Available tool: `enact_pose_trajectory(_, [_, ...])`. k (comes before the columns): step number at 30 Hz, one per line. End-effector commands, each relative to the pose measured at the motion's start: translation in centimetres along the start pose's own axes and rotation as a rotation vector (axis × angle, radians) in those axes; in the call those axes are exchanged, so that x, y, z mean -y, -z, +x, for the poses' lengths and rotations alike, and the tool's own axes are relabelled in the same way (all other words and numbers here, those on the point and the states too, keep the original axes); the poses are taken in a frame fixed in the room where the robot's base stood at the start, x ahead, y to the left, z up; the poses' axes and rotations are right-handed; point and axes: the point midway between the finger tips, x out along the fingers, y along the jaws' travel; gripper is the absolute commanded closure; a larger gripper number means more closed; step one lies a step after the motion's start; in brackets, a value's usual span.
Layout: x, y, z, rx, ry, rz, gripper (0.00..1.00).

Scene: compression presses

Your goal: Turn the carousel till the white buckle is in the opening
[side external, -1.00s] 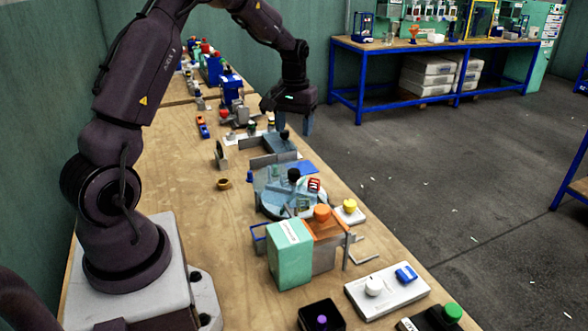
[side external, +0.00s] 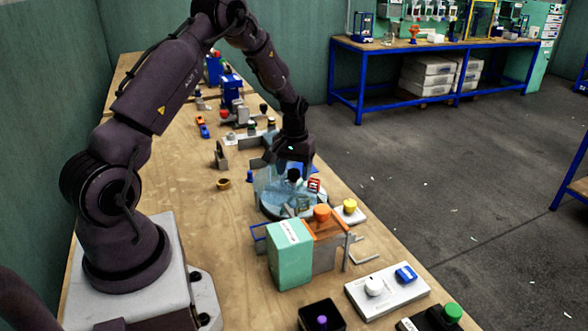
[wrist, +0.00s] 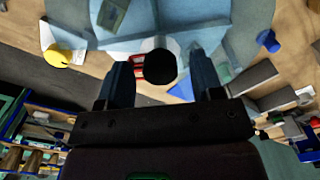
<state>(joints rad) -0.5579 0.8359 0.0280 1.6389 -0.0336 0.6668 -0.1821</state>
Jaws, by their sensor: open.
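The round pale blue carousel (side external: 272,208) stands in the middle of the bench, with a clear cover over part of it. Its black knob (side external: 294,174) stands up near the middle. My gripper (side external: 295,168) is open, pointing down at the knob. In the wrist view the knob (wrist: 160,68) shows between the two fingers, with a gap on each side. A red and white piece (side external: 314,185) is at the carousel's right side. A greenish piece (wrist: 112,14) lies in a carousel compartment. I cannot make out a white buckle.
A yellow button (side external: 350,206) on a white base stands right of the carousel. A teal box (side external: 290,254) and an orange-topped press (side external: 322,215) stand in front. A brown ring (side external: 223,184) lies left on clear bench. Grey blocks (wrist: 257,76) are beyond.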

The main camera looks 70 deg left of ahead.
Motion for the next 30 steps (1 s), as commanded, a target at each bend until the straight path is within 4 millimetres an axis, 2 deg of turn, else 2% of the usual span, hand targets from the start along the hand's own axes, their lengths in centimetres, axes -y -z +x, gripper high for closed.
enact_pose_trajectory(2, [0.00,0.00,-0.02,0.000,0.000,0.000,0.40])
enact_pose_trajectory(9, [-0.01,-0.01,-0.04,0.000,0.000,0.000,0.95])
enact_pose_trajectory(10, [-0.01,-0.01,-0.04,0.000,0.000,0.000,1.00])
enact_pose_trajectory(20, [-0.02,-0.01,-0.06,0.000,0.000,0.020,1.00])
enact_pose_trajectory(30, [-0.02,-0.01,-0.08,0.001,-0.001,0.138,1.00])
